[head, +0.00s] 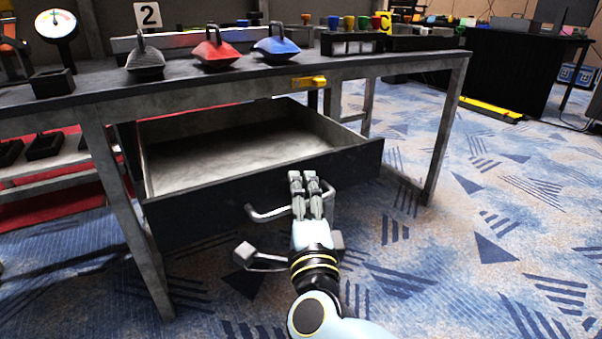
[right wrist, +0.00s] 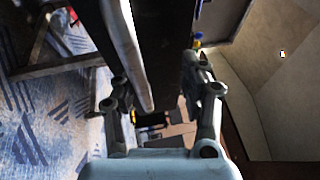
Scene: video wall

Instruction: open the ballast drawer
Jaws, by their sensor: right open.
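The ballast drawer (head: 262,205) is a dark-fronted drawer under the grey table. It stands pulled out, with its pale, bare floor showing. A grey bar handle (head: 266,215) runs along its front. My right gripper (head: 304,175) is at the handle's right part, hiding some of it. In the right wrist view its fingers (right wrist: 160,95) are spread apart, with the handle bar (right wrist: 128,48) and dark drawer front (right wrist: 170,45) showing between them. I cannot tell whether a finger touches either. My left gripper is not in view.
On the table (head: 210,92) stand a grey weight (head: 145,60), a red one (head: 214,52) and a blue one (head: 276,48). A yellow latch-like piece (head: 309,82) sits on the table's front edge. Table legs flank the drawer. Patterned carpet in front and right is clear.

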